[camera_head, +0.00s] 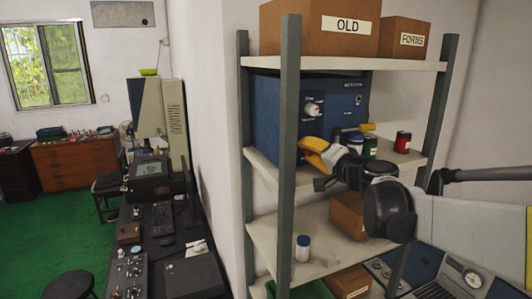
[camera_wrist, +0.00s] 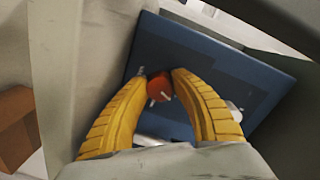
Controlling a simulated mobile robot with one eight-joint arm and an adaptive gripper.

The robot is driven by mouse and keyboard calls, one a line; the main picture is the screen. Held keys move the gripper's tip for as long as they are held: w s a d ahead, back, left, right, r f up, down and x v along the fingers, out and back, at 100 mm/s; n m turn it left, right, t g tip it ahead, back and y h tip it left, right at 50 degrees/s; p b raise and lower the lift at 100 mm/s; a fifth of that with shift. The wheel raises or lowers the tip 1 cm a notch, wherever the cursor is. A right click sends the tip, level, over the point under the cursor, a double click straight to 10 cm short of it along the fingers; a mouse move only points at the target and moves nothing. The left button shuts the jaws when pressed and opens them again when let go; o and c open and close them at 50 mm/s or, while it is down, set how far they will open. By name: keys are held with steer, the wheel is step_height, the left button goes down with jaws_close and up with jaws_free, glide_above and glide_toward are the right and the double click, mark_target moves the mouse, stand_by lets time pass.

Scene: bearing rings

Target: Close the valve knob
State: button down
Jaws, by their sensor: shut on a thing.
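A blue box (camera_head: 345,95) stands on the shelf, and its face also shows in the wrist view (camera_wrist: 195,55). A red knob (camera_wrist: 160,86) with a white mark sits on that face in the wrist view. My gripper (camera_head: 307,144) reaches to the box's lower front in the head view. In the wrist view its two yellow fingers (camera_wrist: 158,74) are closed on the red knob, one on each side. The head view does not show this knob clearly, as my gripper covers the spot. A white round fitting (camera_head: 313,108) sits higher on the box front.
A grey shelf post (camera_head: 289,200) stands just left of my gripper. A white bottle (camera_head: 302,248) stands on the shelf below. Cardboard boxes (camera_head: 320,35) sit on top.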

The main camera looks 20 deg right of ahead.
steer(key=n+b, duration=0.1)
steer(key=n, duration=0.3)
steer(key=shift+h, duration=0.3)
steer(key=shift+f+n, duration=0.1)
steer(key=shift+n, duration=0.3)
steer(key=c, duration=1.3)
jaws_free()
steer(key=s, duration=1.2)
steer(key=shift+d+r, duration=0.15)
steer(key=shift+r, duration=0.3)
